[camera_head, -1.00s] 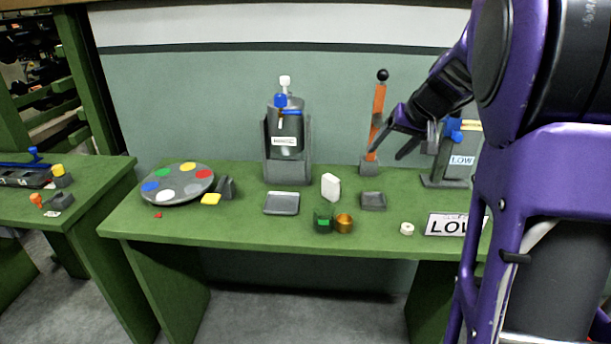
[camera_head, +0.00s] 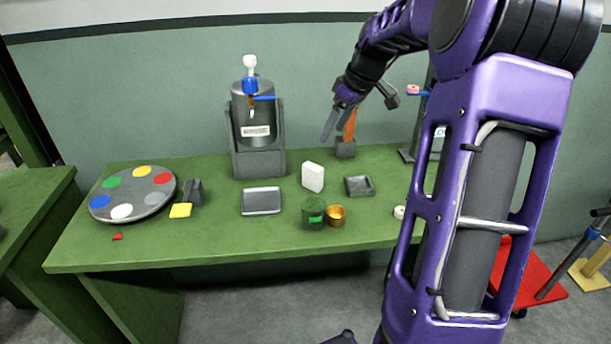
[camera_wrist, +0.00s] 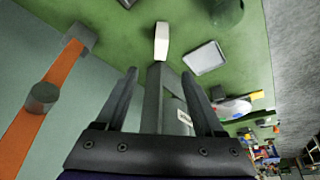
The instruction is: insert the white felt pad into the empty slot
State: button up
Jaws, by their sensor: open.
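A white upright block (camera_head: 313,177), which looks like the felt pad, stands on the green table right of centre. It also shows in the wrist view (camera_wrist: 161,42), ahead of the gap between my fingers. My gripper (camera_head: 336,132) is open and empty, above and behind the block, apart from it. Its two spread fingers show in the wrist view (camera_wrist: 158,74). I cannot tell which of these is the empty slot.
A grey disc with coloured spots (camera_head: 155,200) and a yellow square (camera_head: 180,210) are at left. A tall grey canister (camera_head: 256,125) stands behind a flat tray (camera_head: 261,200). Green (camera_head: 313,213) and copper (camera_head: 336,215) cups are in front. An orange post (camera_head: 349,130) is near my gripper.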

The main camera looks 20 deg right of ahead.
aim_at(314, 167)
jog(key=b+x, duration=0.2)
jog(key=x, duration=1.4)
grip_shut()
